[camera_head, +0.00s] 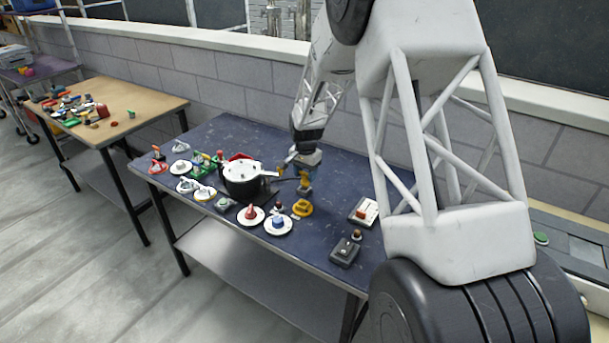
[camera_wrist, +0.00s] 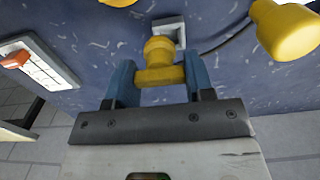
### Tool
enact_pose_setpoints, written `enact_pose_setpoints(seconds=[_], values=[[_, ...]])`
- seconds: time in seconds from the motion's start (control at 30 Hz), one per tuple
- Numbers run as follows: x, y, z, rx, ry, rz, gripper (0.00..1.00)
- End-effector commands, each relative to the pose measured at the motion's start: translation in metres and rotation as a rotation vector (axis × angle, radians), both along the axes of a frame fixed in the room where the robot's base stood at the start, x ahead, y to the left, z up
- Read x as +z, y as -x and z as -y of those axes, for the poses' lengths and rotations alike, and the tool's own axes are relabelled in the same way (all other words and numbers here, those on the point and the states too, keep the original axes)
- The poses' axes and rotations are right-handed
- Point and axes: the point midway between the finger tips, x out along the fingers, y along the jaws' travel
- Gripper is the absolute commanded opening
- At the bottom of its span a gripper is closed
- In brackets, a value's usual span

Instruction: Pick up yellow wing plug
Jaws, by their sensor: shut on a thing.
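The yellow wing plug (camera_wrist: 158,60) is between the two blue fingers of my gripper (camera_wrist: 160,75) in the wrist view. The fingers are shut on its wide bar, one at each end, and its rounded part points away from my wrist. A grey square block (camera_wrist: 172,28) shows right beyond the plug; I cannot tell whether they touch. In the head view my gripper (camera_head: 303,173) points down over the dark blue table (camera_head: 335,215), with the plug (camera_head: 305,184) small and partly hidden at its fingertips.
A yellow bulb-shaped piece (camera_wrist: 288,30) is close on the right in the wrist view. A yellow round base (camera_head: 302,208) stands just in front of my gripper. A black and white pot-like drum (camera_head: 243,182) is to the left. A white switch plate (camera_head: 364,212) lies to the right.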

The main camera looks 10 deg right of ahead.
Motion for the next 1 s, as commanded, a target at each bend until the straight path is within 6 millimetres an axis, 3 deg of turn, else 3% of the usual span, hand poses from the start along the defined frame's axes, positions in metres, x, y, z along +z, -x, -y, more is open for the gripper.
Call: enact_pose_setpoints(seconds=[0.6,1.0], values=[[0.011,0.098,-0.002,0.0,0.0,0.003,0.23],[0.014,0.138,-0.003,0.0,0.0,0.001,0.23]])
